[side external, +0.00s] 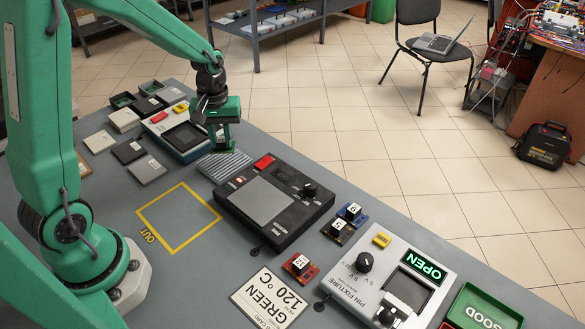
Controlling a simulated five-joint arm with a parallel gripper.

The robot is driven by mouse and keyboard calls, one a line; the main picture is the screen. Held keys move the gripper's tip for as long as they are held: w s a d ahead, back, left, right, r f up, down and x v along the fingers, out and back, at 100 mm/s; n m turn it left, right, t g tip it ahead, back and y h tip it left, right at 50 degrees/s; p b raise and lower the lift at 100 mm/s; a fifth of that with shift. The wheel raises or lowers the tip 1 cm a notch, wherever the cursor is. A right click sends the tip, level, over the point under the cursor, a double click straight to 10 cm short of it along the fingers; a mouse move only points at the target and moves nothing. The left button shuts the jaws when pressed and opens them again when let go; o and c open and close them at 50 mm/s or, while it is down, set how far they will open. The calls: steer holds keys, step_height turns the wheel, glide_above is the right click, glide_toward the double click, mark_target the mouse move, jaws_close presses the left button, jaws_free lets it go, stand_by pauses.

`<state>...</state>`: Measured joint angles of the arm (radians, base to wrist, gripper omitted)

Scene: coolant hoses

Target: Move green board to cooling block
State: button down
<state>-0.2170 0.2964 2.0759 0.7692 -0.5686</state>
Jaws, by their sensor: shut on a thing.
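My gripper (222,146) points down over the silver finned cooling block (222,166), low and close to its back part. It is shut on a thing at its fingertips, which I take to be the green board. The fingers hide most of it, and no green board shows loose on the table. I cannot tell whether the held thing touches the fins.
A black hot plate unit (262,200) with a knob stands right in front of the block. A grey tray box (182,137) stands behind left. Red (300,267), blue (351,214) and dark (337,231) boards, a pin fixture (345,285) and a green GOOD bin (484,308) lie farther right. The yellow OUT square (178,222) is empty.

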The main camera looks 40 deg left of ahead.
mark_target(222, 150)
steer(key=shift+w+a+f, duration=0.15)
steer(key=shift+a+f, duration=0.2)
steer(key=shift+a, duration=0.2)
steer(key=shift+f, duration=2)
steer(key=shift+f, duration=0.15)
steer(key=c, duration=1.3)
jaws_free()
steer(key=shift+o, duration=0.2)
step_height(222, 150, up, 12)
steer(key=shift+f, duration=0.1)
steer(key=shift+r, duration=0.25)
